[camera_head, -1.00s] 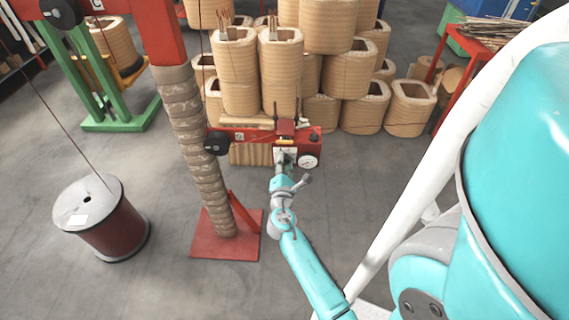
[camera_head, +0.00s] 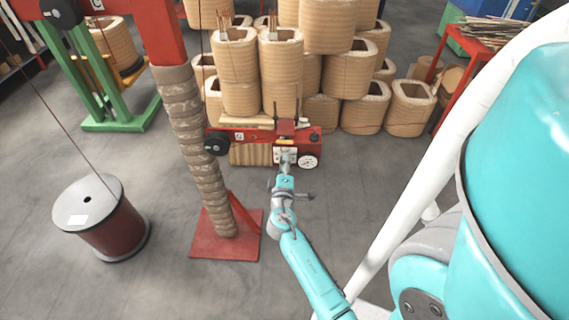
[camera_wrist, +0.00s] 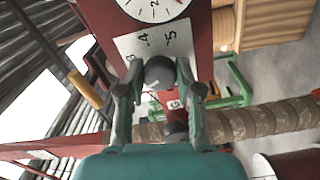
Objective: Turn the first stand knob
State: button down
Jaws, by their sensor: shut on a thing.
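A round black knob (camera_wrist: 159,73) sits on a pale plate marked 4 and 5 (camera_wrist: 160,45) in the wrist view. My gripper (camera_wrist: 160,90) is shut on this knob, with one finger on each side of it. In the head view the same plate (camera_head: 285,155) is on the front of the red stand (camera_head: 240,136), and my gripper (camera_head: 285,168) reaches it from below. The knob is hidden there by my gripper.
A dial gauge (camera_head: 308,161) is right beside the plate. A black wheel (camera_head: 216,143) is at the stand's left end. Several coils (camera_head: 300,75) are stacked behind.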

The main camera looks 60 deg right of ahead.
jog(key=shift+f+m, duration=0.1)
jog(key=shift+m, duration=4.5)
jog(key=c, duration=0.8)
grip_release()
jog(key=shift+a, duration=0.1)
jog(key=v, duration=1.2)
